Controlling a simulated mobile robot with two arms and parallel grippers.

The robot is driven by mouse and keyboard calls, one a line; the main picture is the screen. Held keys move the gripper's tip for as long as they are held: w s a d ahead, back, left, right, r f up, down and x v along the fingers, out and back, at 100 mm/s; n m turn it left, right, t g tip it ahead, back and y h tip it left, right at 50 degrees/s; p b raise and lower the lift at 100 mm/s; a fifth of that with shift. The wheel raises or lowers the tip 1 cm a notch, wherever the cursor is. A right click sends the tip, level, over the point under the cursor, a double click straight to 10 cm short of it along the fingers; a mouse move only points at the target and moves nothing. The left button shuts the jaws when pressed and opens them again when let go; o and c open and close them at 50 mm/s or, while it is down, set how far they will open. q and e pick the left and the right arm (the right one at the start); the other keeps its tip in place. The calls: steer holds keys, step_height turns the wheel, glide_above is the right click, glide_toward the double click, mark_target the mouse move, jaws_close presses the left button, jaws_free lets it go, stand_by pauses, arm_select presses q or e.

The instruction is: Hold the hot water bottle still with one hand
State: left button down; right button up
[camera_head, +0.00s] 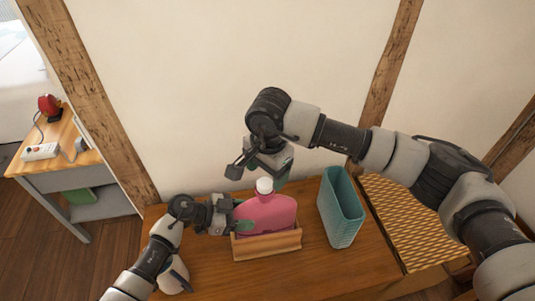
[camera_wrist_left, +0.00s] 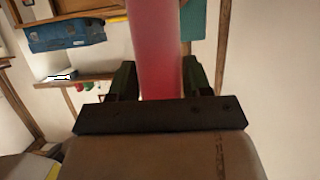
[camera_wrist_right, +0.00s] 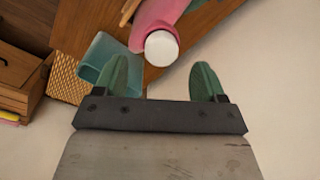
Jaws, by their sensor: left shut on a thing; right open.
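The pink hot water bottle (camera_head: 268,213) stands upright in a wooden holder (camera_head: 266,246) on the wooden table, with its white cap (camera_head: 264,185) on top. My left gripper (camera_head: 240,222) is shut on the bottle's left side. In the left wrist view the bottle (camera_wrist_left: 158,50) passes between the fingers. My right gripper (camera_head: 280,180) is open and empty, above and just behind the cap. In the right wrist view the cap (camera_wrist_right: 161,48) shows beyond the open fingers (camera_wrist_right: 165,80), toward the upper middle.
A teal basket (camera_head: 341,210) stands to the right of the holder. A woven panel (camera_head: 400,220) lies further right. A white object (camera_head: 175,277) sits at the table's left, close to my left arm. A side table (camera_head: 60,150) with a red lamp and power strip stands at the left.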

mark_target(267, 182)
steer(key=shift+a+f, duration=0.1)
steer(key=shift+f, duration=1.7)
steer(key=shift+c, duration=0.4)
steer(key=c, duration=1.1)
steer(key=m, duration=0.5)
steer(key=o, duration=1.1)
steer(key=shift+o, duration=0.2)
steer(key=shift+r, duration=0.1)
step_height(267, 182, up, 12)
steer(key=shift+s, duration=0.25)
